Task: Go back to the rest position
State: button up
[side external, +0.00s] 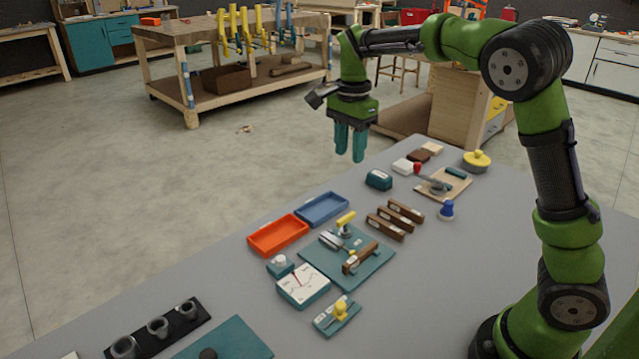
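My gripper (350,157) has teal fingers pointing down. It hangs in the air above the far edge of the grey table (130,285), well above the objects. A narrow gap shows between the fingers, and nothing is seen held in them. Below, a teal board (318,262) carries a clamp with a yellow handle (345,220) and a brown wooden piece (360,257). Several brown blocks (395,219) lie in a row to the right of the board.
Orange (278,235) and blue (322,209) trays lie beyond the board. A white dial gauge (303,285) and a yellow-knobbed piece (338,315) are nearer. A black holder with grey rings (158,328) is front left. A board with a red-knobbed clamp (443,184) lies far right.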

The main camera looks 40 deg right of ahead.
jog(key=s+a+r+n+t+y, duration=0.1)
jog(key=s+a+n+t, duration=0.2)
jog(key=s+n, duration=0.4)
jog(key=s+a+r+n+t+y, duration=0.1)
jog(key=s+a+n+t, duration=0.3)
jog(key=s, duration=0.9)
jog(key=n, duration=0.3)
jog(key=shift+s+a+r, duration=0.2)
jog(key=shift+s+a, duration=0.05)
jog(key=shift+s, duration=0.1)
